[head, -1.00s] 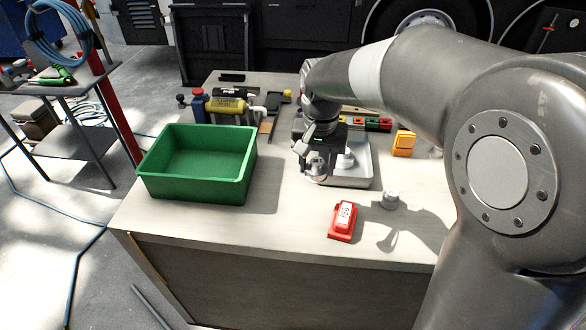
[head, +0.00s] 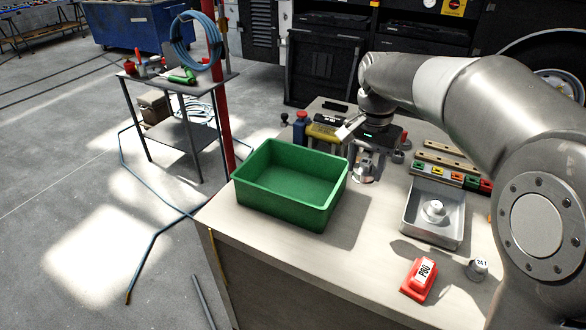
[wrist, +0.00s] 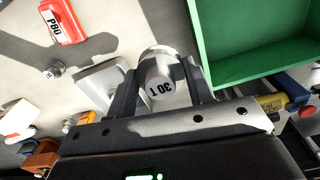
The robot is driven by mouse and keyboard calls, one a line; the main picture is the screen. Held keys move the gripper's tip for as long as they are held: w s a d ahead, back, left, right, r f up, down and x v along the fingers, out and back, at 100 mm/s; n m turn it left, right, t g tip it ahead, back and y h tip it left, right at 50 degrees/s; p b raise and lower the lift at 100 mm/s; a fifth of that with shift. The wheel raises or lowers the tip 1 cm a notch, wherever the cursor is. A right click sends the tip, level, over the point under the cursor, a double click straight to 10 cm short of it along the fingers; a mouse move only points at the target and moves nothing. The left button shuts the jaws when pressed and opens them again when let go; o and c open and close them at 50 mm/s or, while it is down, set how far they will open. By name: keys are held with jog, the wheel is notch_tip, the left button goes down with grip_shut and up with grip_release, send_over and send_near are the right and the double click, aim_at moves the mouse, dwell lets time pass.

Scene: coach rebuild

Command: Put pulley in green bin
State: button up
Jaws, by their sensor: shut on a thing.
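In the head view the pulley (head: 364,173) hangs under my gripper (head: 365,160), just right of the green bin (head: 290,222). The green bin is open and its visible inside is empty. In the wrist view the bin (wrist: 222,78) is at the upper right, beside the right finger. The pulley is outside the bin.
A grey metal tray (head: 413,222) holding a silver round part (head: 434,211) stands right of the bin. A red block marked P80 (head: 419,280) and a small grey cylinder (head: 477,269) lie in front. Bottles, including a yellow one (head: 324,132), stand behind the bin.

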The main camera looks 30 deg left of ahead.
send_over(307, 199)
jog(key=s+d, duration=0.2)
jog(key=s, duration=0.1)
jog(key=shift+m, duration=0.3)
jog(key=f, duration=1)
jog(key=shift+a+f, duration=0.3)
jog(key=shift+f, duration=2.75)
jog(key=shift+f, duration=0.15)
jog(key=o, duration=1.1)
jog(key=shift+c, duration=0.2)
notch_tip(307, 199, up, 12)
jog(key=shift+r, duration=0.2)
